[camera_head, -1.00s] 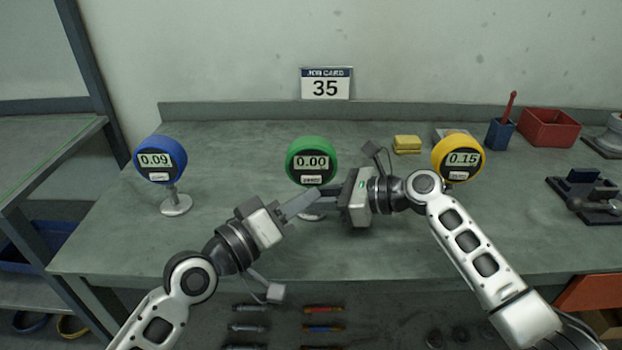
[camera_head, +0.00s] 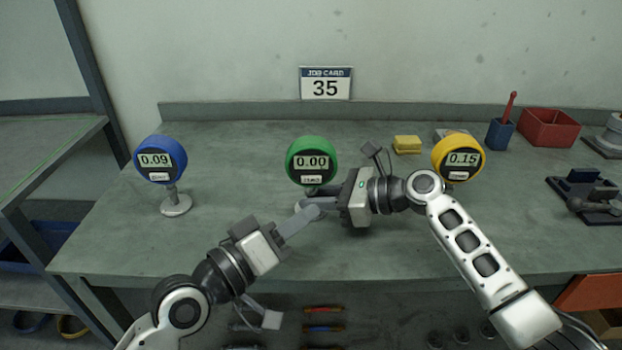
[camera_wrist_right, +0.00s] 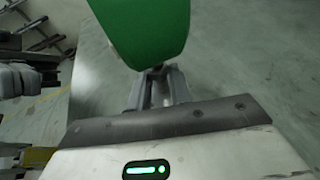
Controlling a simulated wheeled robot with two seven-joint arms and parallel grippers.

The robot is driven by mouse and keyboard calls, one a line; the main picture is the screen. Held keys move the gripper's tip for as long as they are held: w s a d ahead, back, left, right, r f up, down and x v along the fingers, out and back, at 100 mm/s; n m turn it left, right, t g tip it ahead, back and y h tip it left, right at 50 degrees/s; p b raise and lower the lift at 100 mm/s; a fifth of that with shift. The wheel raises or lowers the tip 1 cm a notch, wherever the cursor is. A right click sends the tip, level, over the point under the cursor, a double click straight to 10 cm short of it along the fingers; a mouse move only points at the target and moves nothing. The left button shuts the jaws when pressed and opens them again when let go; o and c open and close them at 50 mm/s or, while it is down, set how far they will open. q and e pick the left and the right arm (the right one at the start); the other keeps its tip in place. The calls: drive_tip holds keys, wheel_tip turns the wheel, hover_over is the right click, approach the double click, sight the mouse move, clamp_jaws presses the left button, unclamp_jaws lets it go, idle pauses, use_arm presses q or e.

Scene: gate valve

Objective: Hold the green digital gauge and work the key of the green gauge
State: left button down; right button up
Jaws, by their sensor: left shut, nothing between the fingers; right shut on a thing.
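The green gauge (camera_head: 312,154) stands at the middle of the bench with its display reading 0.00. Its pale key (camera_head: 312,179) shows below the display, with nothing in front of it. My right gripper (camera_head: 321,194) comes from the right and is shut on the gauge's stem under the round head. In the right wrist view the fingers (camera_wrist_right: 160,84) close around the stem below the green head (camera_wrist_right: 142,28). My left gripper (camera_head: 314,211) is shut and empty, its tips below the key, in front of the stand. The stand's foot is partly hidden by the fingers.
A blue gauge (camera_head: 160,160) reading 0.09 stands at left, and a yellow gauge (camera_head: 457,158) reading 0.15 at right behind my right arm. A job card (camera_head: 326,83) shows 35. Yellow sponges (camera_head: 407,144) lie behind my right gripper. The bench between the blue and green gauges is clear.

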drive_tip(key=o, duration=0.8)
drive_tip(key=shift+o, duration=0.2)
